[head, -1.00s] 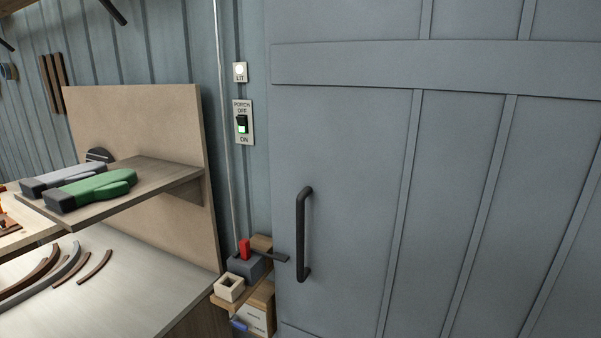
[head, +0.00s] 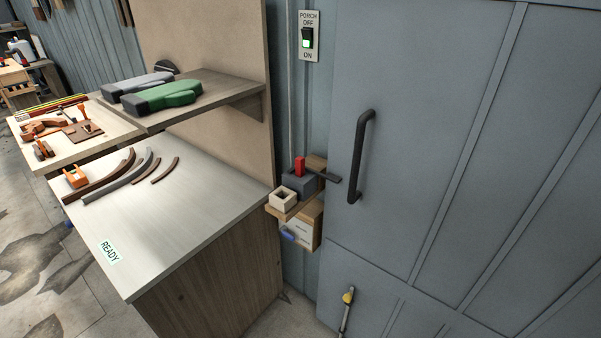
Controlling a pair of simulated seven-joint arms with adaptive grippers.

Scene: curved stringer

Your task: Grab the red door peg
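The red door peg (head: 300,166) stands upright in a dark grey block (head: 298,184) on a small wooden shelf beside the door. A dark flat bar (head: 328,177) reaches from near the block towards the door. A pale square socket block (head: 283,198) with an open top sits in front of the grey block. The grey door (head: 440,130) has a dark vertical handle (head: 361,155) just right of the peg. Neither of my grippers shows in the head view.
A workbench (head: 215,185) with curved strips (head: 112,180) stands left of the peg. Above it, a shelf (head: 215,97) holds green and grey mitt-like things (head: 165,95). A porch switch (head: 308,37) is on the wall. A yellow-topped rod (head: 347,298) is low at the door.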

